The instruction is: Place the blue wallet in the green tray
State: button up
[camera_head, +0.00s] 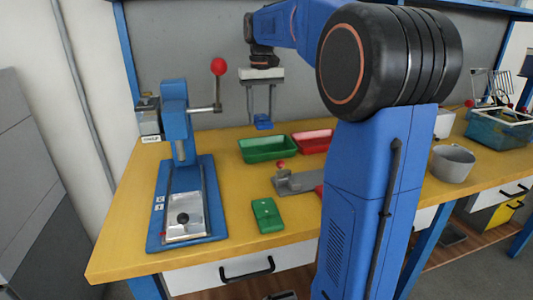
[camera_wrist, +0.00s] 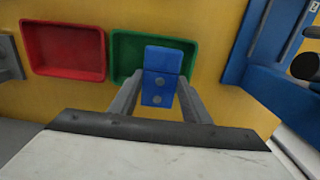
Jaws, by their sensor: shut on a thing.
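My gripper (camera_head: 262,117) is shut on the blue wallet (camera_head: 264,124) and holds it in the air above the table. In the wrist view the wallet (camera_wrist: 160,78), with two grey round studs, sits between the fingers of my gripper (camera_wrist: 158,100). The green tray (camera_head: 267,149) stands on the yellow table at the back, below the wallet in the head view. In the wrist view the wallet overlaps part of the green tray (camera_wrist: 122,52). The visible part of the tray's inside looks empty; the rest is hidden behind the wallet.
A red tray (camera_head: 312,140) stands right beside the green one. A blue press (camera_head: 180,190) with a red-knobbed lever is at the left. A green wallet-like piece (camera_head: 267,215) lies near the front edge, and a grey clamp fixture (camera_head: 293,183) behind it. A grey bowl (camera_head: 453,164) stands at the right.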

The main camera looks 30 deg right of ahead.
aim_at(267, 142)
jog(key=shift+s+d+f, duration=0.15)
jog(key=shift+d+f, duration=0.1)
jog(key=shift+d, duration=0.55)
notch_tip(267, 142, down, 10)
jog(key=shift+r, duration=0.1)
jog(key=o, duration=1.1)
jog(key=shift+o, duration=0.2)
notch_tip(267, 142, up, 12)
